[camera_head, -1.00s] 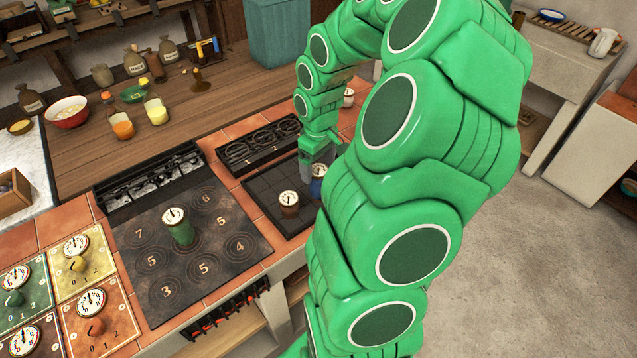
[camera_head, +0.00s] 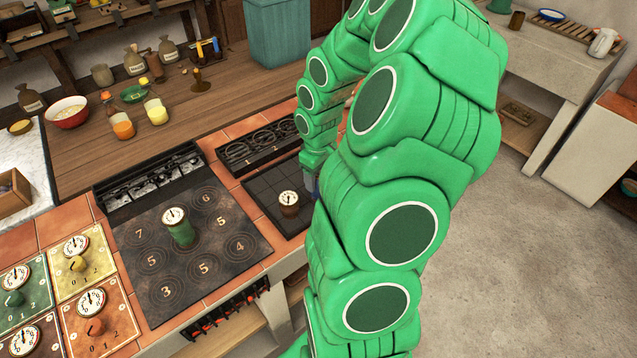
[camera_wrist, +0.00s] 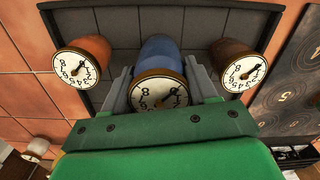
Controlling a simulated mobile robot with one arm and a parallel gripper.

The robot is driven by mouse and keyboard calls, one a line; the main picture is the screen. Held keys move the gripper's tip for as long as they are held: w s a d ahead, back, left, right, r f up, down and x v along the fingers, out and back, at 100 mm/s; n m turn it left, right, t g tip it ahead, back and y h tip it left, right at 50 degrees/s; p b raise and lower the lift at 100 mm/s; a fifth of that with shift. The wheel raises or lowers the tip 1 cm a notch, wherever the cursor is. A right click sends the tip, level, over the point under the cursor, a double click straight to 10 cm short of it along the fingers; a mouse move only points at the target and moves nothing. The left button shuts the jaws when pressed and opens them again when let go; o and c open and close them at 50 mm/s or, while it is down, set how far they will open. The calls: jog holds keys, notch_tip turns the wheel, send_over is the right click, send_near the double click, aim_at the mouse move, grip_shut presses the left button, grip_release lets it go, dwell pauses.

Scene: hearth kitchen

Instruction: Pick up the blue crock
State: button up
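The blue crock (camera_wrist: 160,55) has a round dial on its top and stands between the two fingers of my gripper (camera_wrist: 158,70) in the wrist view. The fingers are on either side of it, and narrow gaps seem to show at its sides, so the gripper looks open around it. In the head view my gripper (camera_head: 311,184) is down at the right of the dark tiled plate, and my arm hides nearly all of the crock.
A brown crock (camera_wrist: 228,52) stands close right of my gripper in the wrist view; it also shows in the head view (camera_head: 289,208). An orange-brown crock (camera_wrist: 90,50) is close left. A green crock (camera_head: 181,231) stands on the numbered stove (camera_head: 210,270).

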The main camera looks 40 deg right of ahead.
jog(key=c, duration=0.6)
jog(key=shift+r, duration=0.1)
jog(key=shift+r, duration=0.55)
notch_tip(320, 180, up, 2)
jog(key=shift+s+a+r, duration=0.1)
jog(key=shift+r, duration=0.05)
jog(key=s+a+r, duration=0.6)
jog(key=s+r, duration=0.3)
jog(key=s, duration=0.3)
jog(key=shift+a+r, duration=0.25)
jog(key=shift+a, duration=0.05)
